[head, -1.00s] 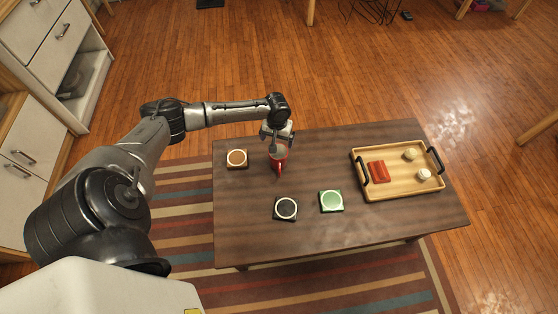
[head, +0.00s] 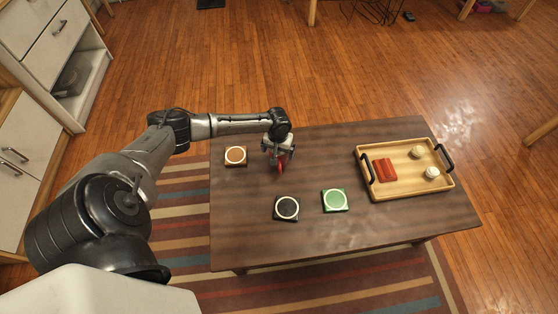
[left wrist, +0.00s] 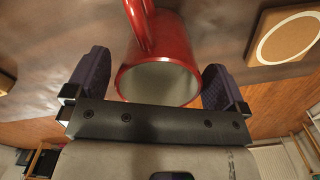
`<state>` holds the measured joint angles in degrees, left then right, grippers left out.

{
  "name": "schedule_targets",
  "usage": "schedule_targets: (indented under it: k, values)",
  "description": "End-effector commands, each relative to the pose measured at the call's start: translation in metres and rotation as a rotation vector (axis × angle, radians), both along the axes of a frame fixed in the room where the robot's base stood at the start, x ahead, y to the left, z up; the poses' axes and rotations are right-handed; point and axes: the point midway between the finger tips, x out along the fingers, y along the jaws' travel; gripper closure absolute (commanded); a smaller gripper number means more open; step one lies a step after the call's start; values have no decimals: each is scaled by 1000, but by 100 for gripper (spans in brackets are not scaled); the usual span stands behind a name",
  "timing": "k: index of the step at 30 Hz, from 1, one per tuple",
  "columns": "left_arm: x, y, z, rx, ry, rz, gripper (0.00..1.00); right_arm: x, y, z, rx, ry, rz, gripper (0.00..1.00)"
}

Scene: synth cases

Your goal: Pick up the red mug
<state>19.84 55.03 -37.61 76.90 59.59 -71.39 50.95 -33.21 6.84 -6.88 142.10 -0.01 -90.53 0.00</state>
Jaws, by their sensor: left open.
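The red mug (head: 283,164) stands on the dark wooden table (head: 370,235), mostly hidden behind my left gripper (head: 276,152) in the head view. In the left wrist view the mug (left wrist: 160,52) shows its pale inside and its handle at the top. My left gripper (left wrist: 158,88) is open, with one dark finger on each side of the mug. Whether the fingers touch it cannot be told. My right gripper is not in view.
A brown coaster (head: 236,156) lies left of the mug, a black coaster (head: 286,208) and a green coaster (head: 334,200) in front. A wooden tray (head: 408,187) with black handles holds a red block (head: 386,169) and two small pale round things. The table's right front is clear.

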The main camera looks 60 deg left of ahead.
Motion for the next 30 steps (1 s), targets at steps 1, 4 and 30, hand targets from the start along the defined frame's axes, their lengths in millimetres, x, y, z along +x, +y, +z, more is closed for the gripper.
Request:
schedule_targets:
  k: [1,4,30]
  values:
    - [0,0,-12,0,0,1,0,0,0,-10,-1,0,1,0]
    - [0,0,-17,1,1,0,0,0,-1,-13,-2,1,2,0]
    - [0,0,-16,-1,1,0,49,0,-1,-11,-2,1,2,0]
